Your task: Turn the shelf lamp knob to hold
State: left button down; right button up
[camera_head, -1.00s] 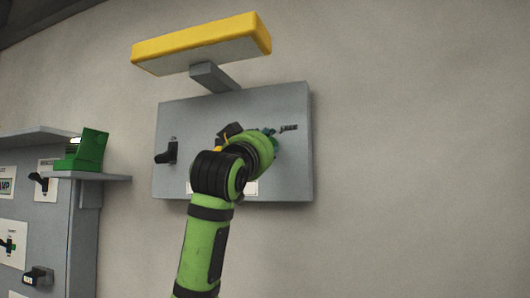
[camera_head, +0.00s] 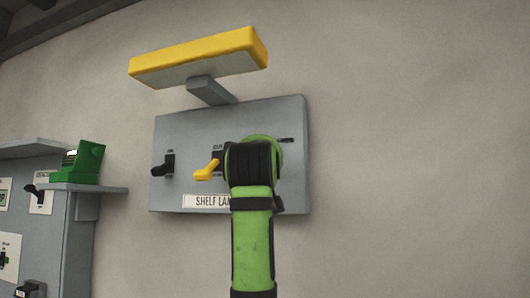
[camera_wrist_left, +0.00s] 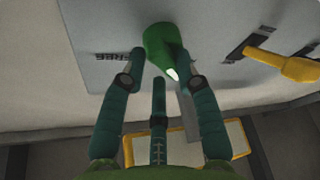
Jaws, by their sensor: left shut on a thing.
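The shelf lamp panel (camera_head: 180,130) is a grey box on the wall, with a partly covered "SHELF LAM…" label (camera_head: 203,202). In the left wrist view, the green knob (camera_wrist_left: 160,42) has a white pointer mark aimed toward the picture's lower right. The word "FREE" (camera_wrist_left: 115,57) is printed left of it there; no hold mark is readable. My left gripper (camera_wrist_left: 161,59) has its fingers on both sides of the knob and is shut on it. In the head view my green left arm hides the knob and fingers. My right gripper is not in view.
A yellow lever (camera_head: 207,171) and a black lever (camera_head: 163,166) sit on the panel left of my wrist. The yellow lamp (camera_head: 200,60) juts out above. A lower grey cabinet with a green box (camera_head: 87,163) stands at left. The wall at right is clear.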

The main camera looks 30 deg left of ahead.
pick_arm(q)
jog(key=shift+s+a+r+n+y, duration=0.2)
jog(key=shift+r+n+y, duration=0.1)
jog(key=shift+y, duration=0.1)
jog(key=c, duration=1)
grip_release()
jog(key=shift+c, duration=0.2)
jog(key=shift+a+f, duration=0.2)
jog(key=shift+w+d, duration=0.1)
jog(key=shift+d, duration=0.05)
jog(key=v, duration=1.2)
jog(key=shift+r, duration=0.2)
jog(key=shift+h, duration=0.3)
